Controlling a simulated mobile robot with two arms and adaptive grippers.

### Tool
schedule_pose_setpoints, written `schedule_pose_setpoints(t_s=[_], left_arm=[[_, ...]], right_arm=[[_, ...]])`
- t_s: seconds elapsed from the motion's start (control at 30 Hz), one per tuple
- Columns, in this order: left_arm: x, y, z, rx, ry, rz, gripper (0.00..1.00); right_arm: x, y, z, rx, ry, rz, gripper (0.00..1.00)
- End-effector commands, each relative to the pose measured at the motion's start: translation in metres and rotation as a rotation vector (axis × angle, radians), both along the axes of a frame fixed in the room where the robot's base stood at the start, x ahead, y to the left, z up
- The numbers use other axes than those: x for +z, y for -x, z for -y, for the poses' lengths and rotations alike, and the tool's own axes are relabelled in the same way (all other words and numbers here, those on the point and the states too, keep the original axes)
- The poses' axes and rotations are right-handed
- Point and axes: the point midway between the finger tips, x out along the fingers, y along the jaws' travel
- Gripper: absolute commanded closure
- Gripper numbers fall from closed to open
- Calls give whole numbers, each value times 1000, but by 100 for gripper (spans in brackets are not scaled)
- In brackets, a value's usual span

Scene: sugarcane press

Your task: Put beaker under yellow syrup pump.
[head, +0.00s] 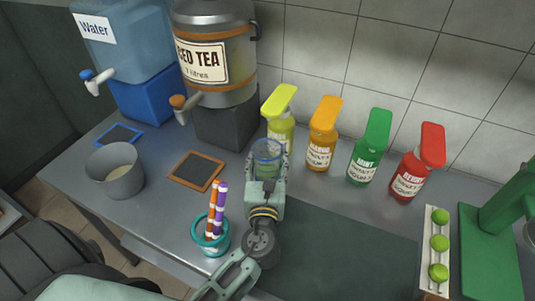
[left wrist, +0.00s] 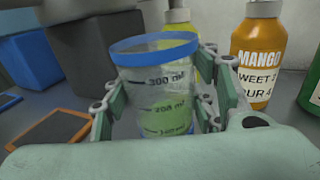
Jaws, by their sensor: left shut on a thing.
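A clear beaker with a blue rim and volume marks (head: 267,149) is held upright in my left gripper (head: 267,163). In the left wrist view the beaker (left wrist: 155,72) stands between the two fingers (left wrist: 157,108), which are shut on it. Yellow-green shows in its lower part; I cannot tell whether this is liquid or the bottle behind. The yellow syrup pump (head: 281,128) stands just behind the beaker, its lower part hidden. In the left wrist view the yellow bottle (left wrist: 178,16) is partly covered by the beaker. My right gripper is not in view.
Orange mango (head: 321,148), green (head: 362,168) and red (head: 407,183) pumps stand to the right. The iced tea dispenser (head: 215,60) is behind left. A brown-framed coaster (head: 197,171), straw cup (head: 211,243) and grey pot (head: 115,179) are left. A dark mat (head: 345,252) lies right.

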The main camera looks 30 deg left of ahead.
Motion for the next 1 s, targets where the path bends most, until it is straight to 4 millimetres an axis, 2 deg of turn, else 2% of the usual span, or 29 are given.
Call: schedule_pose_setpoints(t_s=[0.03, 0.1, 0.3, 0.47, 0.77, 1.0], left_arm=[[1, -13, -6, 0, -1, 5, 81], [1, -26, -12, 0, -2, 4, 81], [0, -46, -22, -1, -2, 1, 81], [-6, -48, -23, -2, -1, 0, 81], [-36, -47, -22, -1, 0, 1, 81], [-35, -47, -22, -1, -1, 0, 81]], right_arm=[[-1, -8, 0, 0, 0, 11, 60], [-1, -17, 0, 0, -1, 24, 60], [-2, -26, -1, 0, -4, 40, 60], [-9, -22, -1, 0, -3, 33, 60], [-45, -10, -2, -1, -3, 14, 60], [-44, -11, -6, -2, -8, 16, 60]])
